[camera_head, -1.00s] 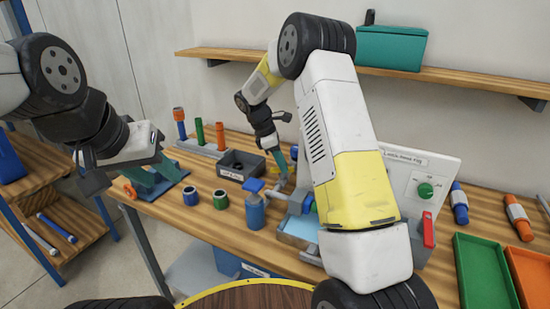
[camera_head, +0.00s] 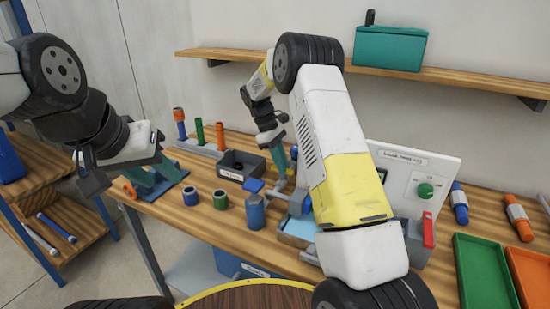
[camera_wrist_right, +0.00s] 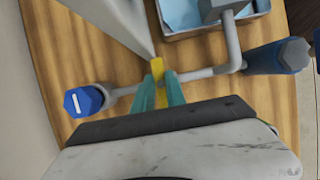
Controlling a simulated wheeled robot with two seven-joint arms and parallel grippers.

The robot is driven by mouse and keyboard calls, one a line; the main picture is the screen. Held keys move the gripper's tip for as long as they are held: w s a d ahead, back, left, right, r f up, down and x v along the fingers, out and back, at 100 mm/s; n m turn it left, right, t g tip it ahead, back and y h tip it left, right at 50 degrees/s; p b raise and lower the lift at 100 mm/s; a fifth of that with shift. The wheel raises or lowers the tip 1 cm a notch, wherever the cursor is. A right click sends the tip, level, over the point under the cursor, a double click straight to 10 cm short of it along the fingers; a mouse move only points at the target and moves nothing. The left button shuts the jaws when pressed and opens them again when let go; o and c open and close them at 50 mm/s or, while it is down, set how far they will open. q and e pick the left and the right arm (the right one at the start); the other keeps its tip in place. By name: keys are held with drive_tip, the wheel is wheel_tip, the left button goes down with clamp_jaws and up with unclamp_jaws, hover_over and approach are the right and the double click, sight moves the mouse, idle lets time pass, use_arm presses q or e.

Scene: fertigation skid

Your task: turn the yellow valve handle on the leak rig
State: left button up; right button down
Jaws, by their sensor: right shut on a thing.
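In the right wrist view the yellow valve handle (camera_wrist_right: 157,67) sits on a grey pipe of the leak rig. The teal fingers of my right gripper (camera_wrist_right: 160,92) are shut on it, and their tips hide part of it. In the head view my right gripper (camera_head: 279,158) is low over the bench, left of the rig's white panel (camera_head: 440,174); my own forearm hides part of the rig. My left gripper (camera_head: 150,178) hangs by the bench's left end, its teal fingers apart, far from the valve.
A grey bin (camera_head: 240,168) and two small cups, blue (camera_head: 191,197) and green (camera_head: 220,200), stand left of my right gripper. Green and orange trays lie at right.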

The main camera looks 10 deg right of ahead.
sight(274, 166)
drive_tip(key=c, duration=1.4)
unclamp_jaws()
drive_tip(key=shift+o, duration=0.2)
drive_tip(key=v, duration=0.7)
drive_tip(key=shift+w, duration=0.1)
drive_tip(key=shift+a+r, duration=0.15)
drive_tip(key=shift+r, duration=0.25)
